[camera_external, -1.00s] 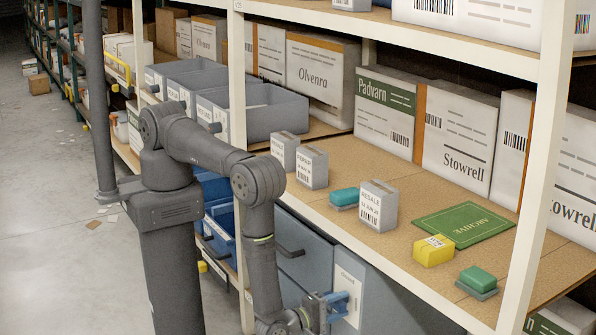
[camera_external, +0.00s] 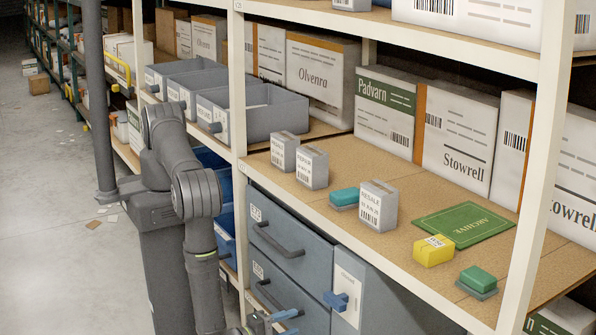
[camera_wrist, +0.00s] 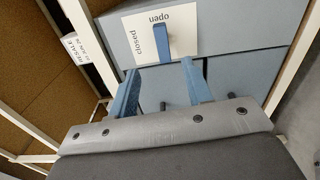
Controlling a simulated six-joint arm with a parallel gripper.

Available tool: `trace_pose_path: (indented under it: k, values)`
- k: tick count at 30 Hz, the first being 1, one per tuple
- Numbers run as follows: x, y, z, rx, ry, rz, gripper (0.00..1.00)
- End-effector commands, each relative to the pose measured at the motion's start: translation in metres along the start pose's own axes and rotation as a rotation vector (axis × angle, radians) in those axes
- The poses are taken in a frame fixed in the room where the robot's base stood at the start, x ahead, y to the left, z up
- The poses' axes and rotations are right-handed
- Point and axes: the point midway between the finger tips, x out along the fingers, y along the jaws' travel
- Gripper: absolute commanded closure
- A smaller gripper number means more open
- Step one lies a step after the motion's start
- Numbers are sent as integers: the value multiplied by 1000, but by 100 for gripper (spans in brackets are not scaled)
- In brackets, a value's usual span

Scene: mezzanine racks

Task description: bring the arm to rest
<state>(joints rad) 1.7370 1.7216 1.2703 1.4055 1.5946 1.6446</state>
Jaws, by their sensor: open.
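My gripper (camera_external: 280,322) is low at the bottom edge of the external view, in front of the grey drawers and left of the blue latch handle (camera_external: 337,301). In the wrist view its two blue fingers (camera_wrist: 161,68) stand apart with nothing between them. Beyond them, the blue handle (camera_wrist: 162,40) sits on a white plate (camera_wrist: 180,20) reading "open" and "closed". The gripper appears clear of the handle. Part of the gripper is cut off by the frame's lower edge in the external view.
Grey drawers (camera_external: 280,215) with bar handles stand close beside my arm. A white rack post (camera_external: 237,120) rises near my arm. The left aisle floor (camera_external: 50,200) is open.

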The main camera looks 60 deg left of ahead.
Motion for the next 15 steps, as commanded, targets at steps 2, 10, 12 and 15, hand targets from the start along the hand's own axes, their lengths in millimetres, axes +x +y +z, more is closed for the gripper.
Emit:
trace_pose_path:
  k: [2, 10, 12, 15]
  values:
    - [-14, 0, 0, -1, -4, -1, 55]
    - [32, 0, -1, 0, 4, 1, 55]
    - [44, 0, -1, 0, 4, 1, 55]
    - [62, 0, 0, -1, 4, 1, 55]
